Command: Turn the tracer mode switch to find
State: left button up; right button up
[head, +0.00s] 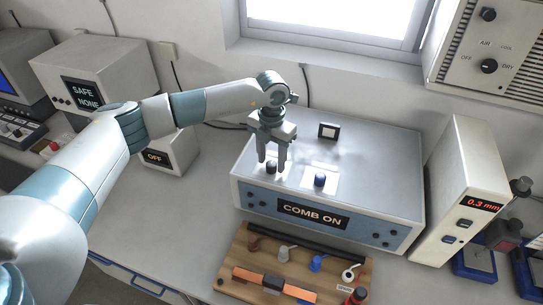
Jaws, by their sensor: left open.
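No switch in the head view carries a tracer or find label that I can read. My left gripper (273,164) points down, open, over the top of the grey box with the COMB ON display (313,215). Its fingertips are around or just above a small dark knob (271,168), which they partly hide; I cannot tell whether they touch it. A second, blue-black knob (320,180) stands to the right on a pale plate. A small white box (170,158) showing OFF is partly hidden behind my left arm. My right gripper is not in view.
A small dark-framed block (328,131) stands at the back of the box top. A wooden board (240,262) with several tools lies in front. A white unit reading 0.3 mm (470,155) stands at the right. A SAFE NONE box (110,60) is at the left.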

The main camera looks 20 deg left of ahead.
pick_arm(q)
jog(key=shift+f, duration=0.1)
jog(key=shift+c, duration=0.7)
jog(key=c, duration=0.9)
